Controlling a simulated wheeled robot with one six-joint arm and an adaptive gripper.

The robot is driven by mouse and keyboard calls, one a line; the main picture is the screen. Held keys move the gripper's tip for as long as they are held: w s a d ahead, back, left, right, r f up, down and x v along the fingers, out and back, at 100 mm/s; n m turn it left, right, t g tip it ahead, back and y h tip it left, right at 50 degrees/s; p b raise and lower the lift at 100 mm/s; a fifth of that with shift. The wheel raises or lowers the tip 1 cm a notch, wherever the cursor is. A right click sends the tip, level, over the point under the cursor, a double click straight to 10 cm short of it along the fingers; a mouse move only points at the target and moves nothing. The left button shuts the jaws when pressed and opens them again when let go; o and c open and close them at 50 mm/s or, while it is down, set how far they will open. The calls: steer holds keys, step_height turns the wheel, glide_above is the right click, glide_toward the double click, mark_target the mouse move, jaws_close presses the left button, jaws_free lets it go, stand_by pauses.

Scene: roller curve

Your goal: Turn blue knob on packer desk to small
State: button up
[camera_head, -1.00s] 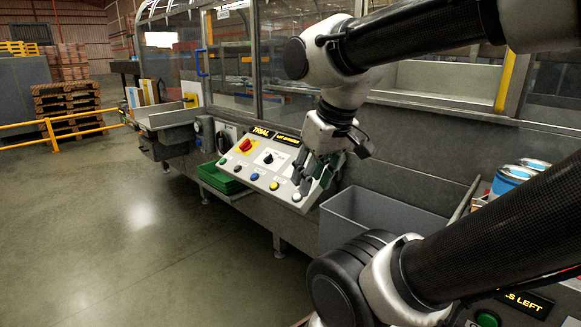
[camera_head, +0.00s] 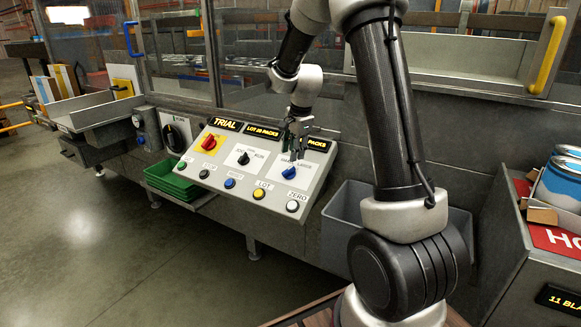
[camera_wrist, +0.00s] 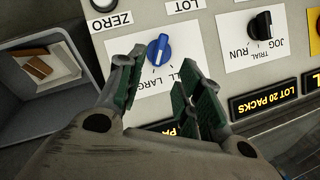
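The blue knob (camera_head: 289,173) is on the right part of the sloped packer desk panel (camera_head: 215,170), on a white label plate. In the wrist view the blue knob (camera_wrist: 158,48) appears upside down; its long axis slants toward the LARGE label. The SMALL label is partly hidden by a finger. My gripper (camera_head: 293,150) is just above and behind the knob. In the wrist view my gripper (camera_wrist: 163,75) is open, with green-padded fingers apart and the knob beyond the gap, seemingly untouched.
A black JOG/RUN knob (camera_head: 244,158) and red switch (camera_head: 209,142) are to the left. A row of buttons, including yellow (camera_head: 259,194) and white ZERO (camera_head: 292,206), lines the front edge. A grey bin (camera_head: 345,205) stands right of the panel.

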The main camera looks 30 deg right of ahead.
mark_target(290, 168)
steer(key=x, duration=0.7)
steer(key=shift+f, duration=0.15)
steer(key=shift+s, duration=0.1)
jaws_close()
